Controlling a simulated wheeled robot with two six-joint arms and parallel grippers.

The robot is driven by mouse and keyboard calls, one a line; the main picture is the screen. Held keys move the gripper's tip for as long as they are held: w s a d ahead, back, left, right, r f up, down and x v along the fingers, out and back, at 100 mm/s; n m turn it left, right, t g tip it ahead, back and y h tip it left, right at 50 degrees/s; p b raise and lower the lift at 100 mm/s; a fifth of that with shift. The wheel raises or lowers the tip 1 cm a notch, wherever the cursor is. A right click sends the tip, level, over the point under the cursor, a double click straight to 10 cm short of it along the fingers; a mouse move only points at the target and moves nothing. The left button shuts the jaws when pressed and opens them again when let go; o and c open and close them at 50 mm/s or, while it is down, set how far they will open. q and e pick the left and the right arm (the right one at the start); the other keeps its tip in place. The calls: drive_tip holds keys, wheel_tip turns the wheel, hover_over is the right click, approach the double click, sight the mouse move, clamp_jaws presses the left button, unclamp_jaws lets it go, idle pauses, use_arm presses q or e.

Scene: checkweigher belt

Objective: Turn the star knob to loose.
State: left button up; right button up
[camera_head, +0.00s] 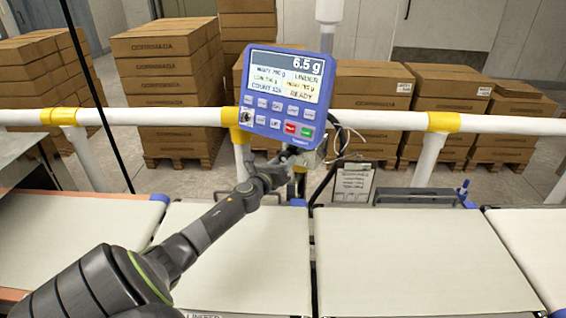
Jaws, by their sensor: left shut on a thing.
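A blue checkweigher display (284,97) stands tilted above the white rail, reading 6.5 g, UNDER and READY. My left arm reaches up from the lower left. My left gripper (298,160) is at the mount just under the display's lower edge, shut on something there. That is where the star knob seems to be, but the gripper hides it, so its shape and turn position cannot be made out. My right gripper is not in view.
Pale conveyor belts (420,255) run across the front, with narrow gaps between them. A white rail (400,120) with yellow joints crosses behind. Loose cables (338,140) hang right of the display, above a clipboard (352,184). Stacked cartons (165,85) stand farther back.

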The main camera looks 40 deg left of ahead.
use_arm(q)
drive_tip(key=n, duration=0.5)
drive_tip(key=shift+b, duration=0.4)
drive_tip(key=n+b, duration=0.2)
drive_tip(key=n, duration=0.7)
drive_tip(key=shift+d+r+b, duration=0.1)
drive_tip(key=shift+b, duration=0.2)
drive_tip(key=shift+r+n+b, duration=0.1)
drive_tip(key=shift+n+b, duration=0.6)
drive_tip(key=shift+n, duration=1.4)
drive_tip(key=o, duration=1)
